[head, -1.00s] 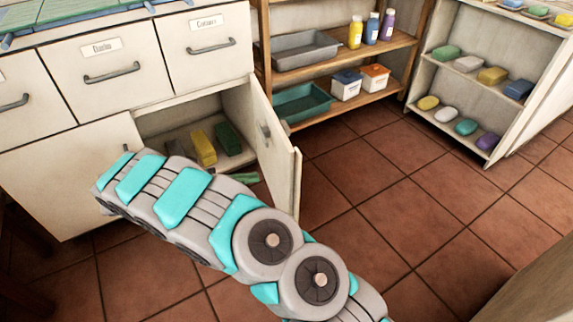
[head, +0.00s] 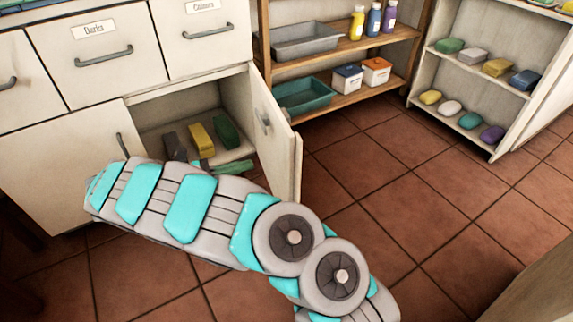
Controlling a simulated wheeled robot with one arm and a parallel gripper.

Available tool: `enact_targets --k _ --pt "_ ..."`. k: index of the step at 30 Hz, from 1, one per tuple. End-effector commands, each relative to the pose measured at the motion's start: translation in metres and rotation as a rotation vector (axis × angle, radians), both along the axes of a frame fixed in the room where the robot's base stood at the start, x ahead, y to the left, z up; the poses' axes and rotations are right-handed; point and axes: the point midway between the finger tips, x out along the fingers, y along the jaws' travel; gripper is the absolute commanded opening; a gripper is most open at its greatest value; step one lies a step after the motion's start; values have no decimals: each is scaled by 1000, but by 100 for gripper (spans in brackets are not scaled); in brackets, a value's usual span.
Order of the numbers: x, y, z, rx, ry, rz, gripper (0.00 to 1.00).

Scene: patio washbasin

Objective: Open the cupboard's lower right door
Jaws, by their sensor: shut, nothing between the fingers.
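The cupboard (head: 60,175) stands at the left in the head view.
Drawers (head: 105,58) with handles sit above the closed lower left door (head: 80,165). A wooden shelf (head: 345,110) with trays, tubs and bottles stands behind the open door. A white rack (head: 450,100) with soaps is at the right. Tiled floor (head: 400,200) is clear between.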

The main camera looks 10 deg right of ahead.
Motion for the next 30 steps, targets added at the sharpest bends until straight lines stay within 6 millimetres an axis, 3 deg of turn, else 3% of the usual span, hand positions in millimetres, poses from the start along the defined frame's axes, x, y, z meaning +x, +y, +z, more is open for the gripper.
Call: enact_targets --k 10,21,30 --pt "1 -35 -2 -12 -3 -6 0" --pt "6 -94 -4 -9 -4 -5 0" --pt "9 -119 -2 -9 0 -4 0"
